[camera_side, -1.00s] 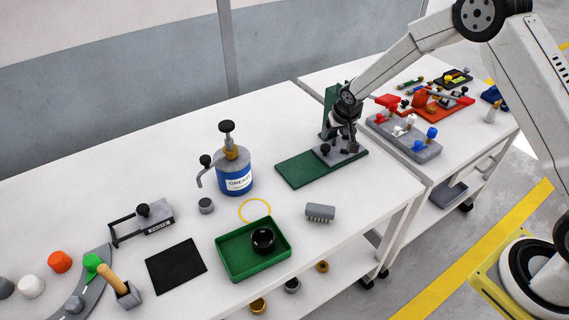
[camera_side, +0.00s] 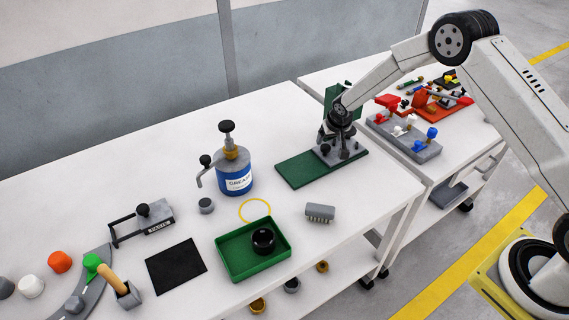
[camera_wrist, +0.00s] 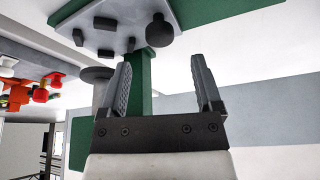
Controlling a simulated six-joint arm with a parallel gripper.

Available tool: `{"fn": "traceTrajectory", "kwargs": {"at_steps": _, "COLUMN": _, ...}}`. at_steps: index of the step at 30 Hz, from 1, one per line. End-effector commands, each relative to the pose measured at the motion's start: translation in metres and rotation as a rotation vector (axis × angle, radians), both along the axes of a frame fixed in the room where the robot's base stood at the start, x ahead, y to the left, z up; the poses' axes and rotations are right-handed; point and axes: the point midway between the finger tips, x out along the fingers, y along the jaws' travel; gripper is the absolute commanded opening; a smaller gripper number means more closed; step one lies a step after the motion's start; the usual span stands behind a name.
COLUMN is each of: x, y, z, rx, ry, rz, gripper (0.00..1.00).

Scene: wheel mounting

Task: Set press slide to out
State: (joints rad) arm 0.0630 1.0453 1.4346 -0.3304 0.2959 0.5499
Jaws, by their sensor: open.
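The press has a flat green base (camera_side: 293,172) and a green upright (camera_side: 330,97) at its back. A grey slide plate with dark knobs (camera_side: 352,157) sits at the base's right end; it also shows in the wrist view (camera_wrist: 120,38). A round dark knob (camera_wrist: 159,32) stands out from the plate. My gripper (camera_side: 338,143) is over the plate, in front of the upright, and partly hides both. In the wrist view my gripper (camera_wrist: 161,62) is open, with nothing held between its fingers. The knob lies beyond the fingertips, apart from them.
A blue grease can (camera_side: 235,178) stands left of the press. A grey brush-like block (camera_side: 320,213) and a green tray (camera_side: 227,268) holding a black ring lie in front. A grey stand with coloured clips (camera_side: 418,148) is on the table to the right.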

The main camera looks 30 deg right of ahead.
Motion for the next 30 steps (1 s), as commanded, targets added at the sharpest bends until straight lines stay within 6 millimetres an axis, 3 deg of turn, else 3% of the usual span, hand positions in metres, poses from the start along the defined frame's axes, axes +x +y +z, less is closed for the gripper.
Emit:
{"fn": "traceTrajectory", "kwargs": {"at_steps": 12, "x": 0.014, "y": -0.005, "z": -0.037, "rx": 0.001, "ry": 0.001, "rz": 0.000, "gripper": 0.83}}
{"fn": "traceTrajectory", "kwargs": {"at_steps": 28, "x": 0.018, "y": -0.006, "z": -0.045, "rx": 0.001, "ry": 0.000, "rz": 0.000, "gripper": 0.83}}
{"fn": "traceTrajectory", "kwargs": {"at_steps": 29, "x": 0.018, "y": -0.006, "z": -0.045, "rx": 0.001, "ry": 0.000, "rz": 0.000, "gripper": 0.76}}
{"fn": "traceTrajectory", "kwargs": {"at_steps": 30, "x": 0.018, "y": -0.006, "z": -0.045, "rx": 0.001, "ry": 0.000, "rz": 0.000, "gripper": 0.64}}
